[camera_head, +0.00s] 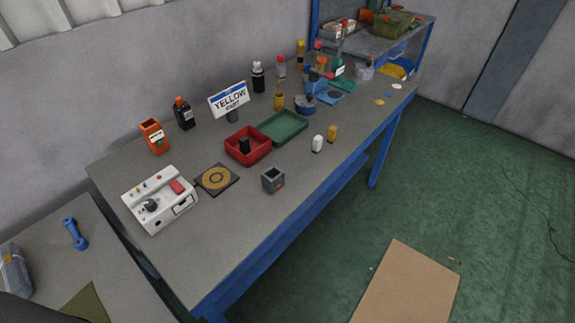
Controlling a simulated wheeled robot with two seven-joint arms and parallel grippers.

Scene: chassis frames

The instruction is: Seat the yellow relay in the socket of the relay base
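The yellow relay (332,134) is a small upright block near the front edge of the grey workbench. It stands just right of a similar white block (317,144), with a small gap that is hard to judge. The relay base (272,181) appears to be the small dark grey box with an open top, nearer to me near the bench's front edge. Its opening looks empty. The relay stands apart from it, to the right and farther away. Neither of my grippers is in view.
A red tray (262,154) holding a black piece and a green tray (300,135) lie behind the base. A white control box (148,217) and a black mat with a yellow ring (231,180) lie left. A "YELLOW PART" sign (229,99) stands at the back. Bench (235,230) is clear near the base.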

